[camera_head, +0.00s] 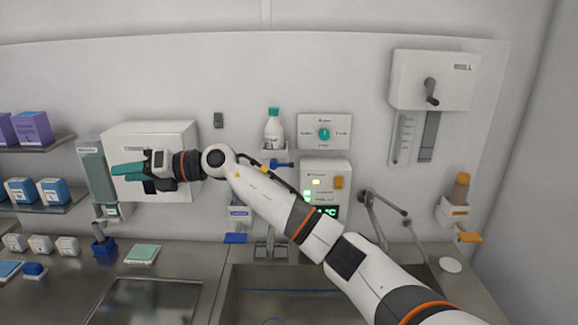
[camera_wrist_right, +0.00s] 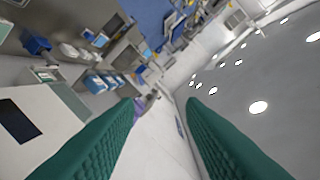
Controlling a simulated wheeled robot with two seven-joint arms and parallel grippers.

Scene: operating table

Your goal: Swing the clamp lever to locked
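I cannot tell for sure which part is the clamp lever. A dark crank handle (camera_head: 431,92) hangs down on the white box at the upper right. A blue lever-like part (camera_head: 278,163) sits below the white bottle. My right gripper (camera_head: 128,172) is at the left, in front of a white wall box (camera_head: 165,132), far from the crank handle. Its green fingers (camera_wrist_right: 160,108) are apart in the right wrist view, with nothing clearly held between them. Its wrist hides part of the box. My left gripper is not in view.
Shelves with purple boxes (camera_head: 32,128) and blue-and-white boxes (camera_head: 53,190) stand at the left. A white bottle (camera_head: 274,130), a knob panel (camera_head: 324,132) and a display unit (camera_head: 326,172) are at the middle of the wall. My right arm crosses before the sink.

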